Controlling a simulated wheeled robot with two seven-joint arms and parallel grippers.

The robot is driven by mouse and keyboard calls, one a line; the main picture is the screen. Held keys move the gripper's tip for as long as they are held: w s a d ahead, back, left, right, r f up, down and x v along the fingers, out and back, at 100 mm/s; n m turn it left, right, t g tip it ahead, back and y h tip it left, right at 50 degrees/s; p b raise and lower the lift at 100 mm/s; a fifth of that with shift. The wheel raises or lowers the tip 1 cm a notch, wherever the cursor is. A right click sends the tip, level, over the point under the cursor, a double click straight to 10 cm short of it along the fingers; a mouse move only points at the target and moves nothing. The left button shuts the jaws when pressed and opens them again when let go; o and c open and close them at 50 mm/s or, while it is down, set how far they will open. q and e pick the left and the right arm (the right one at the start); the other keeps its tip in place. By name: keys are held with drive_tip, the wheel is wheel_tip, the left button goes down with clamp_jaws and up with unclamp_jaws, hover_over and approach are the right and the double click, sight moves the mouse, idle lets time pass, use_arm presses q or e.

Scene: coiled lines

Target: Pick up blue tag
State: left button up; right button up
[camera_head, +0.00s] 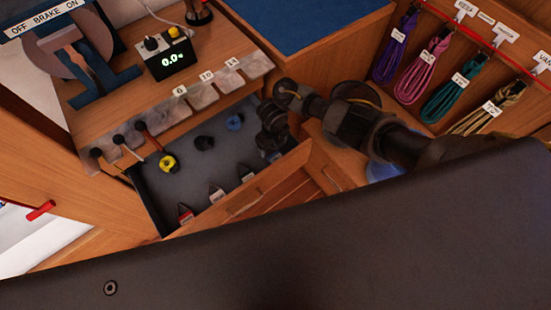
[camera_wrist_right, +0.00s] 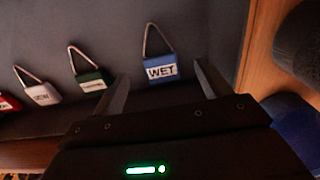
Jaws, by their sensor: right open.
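The blue tag (camera_wrist_right: 160,69), with a white label reading WET and a thin wire loop, lies in the open drawer (camera_head: 150,205). In the right wrist view it shows between the two fingers of my right gripper (camera_wrist_right: 161,80), which is open and empty, a little short of the tag or above it; the exact gap is hard to tell. In the head view my right gripper (camera_head: 271,143) is over the drawer's right end and hides the blue tag. My left gripper is not in view.
A green tag (camera_wrist_right: 93,81), a white tag (camera_wrist_right: 43,94) and a red tag (camera_wrist_right: 8,103) lie in a row left of the blue one. Yellow (camera_head: 168,162), black (camera_head: 204,143) and blue (camera_head: 235,122) items sit farther back. The drawer's front wall (camera_head: 262,185) is close to my right gripper.

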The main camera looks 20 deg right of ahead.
sight(273, 154)
drive_tip(key=shift+s+f+b, duration=0.15)
drive_tip(key=shift+f+b, duration=0.25)
drive_tip(key=shift+f, duration=2.25)
drive_tip(key=shift+c, duration=0.5)
drive_tip(key=c, duration=1)
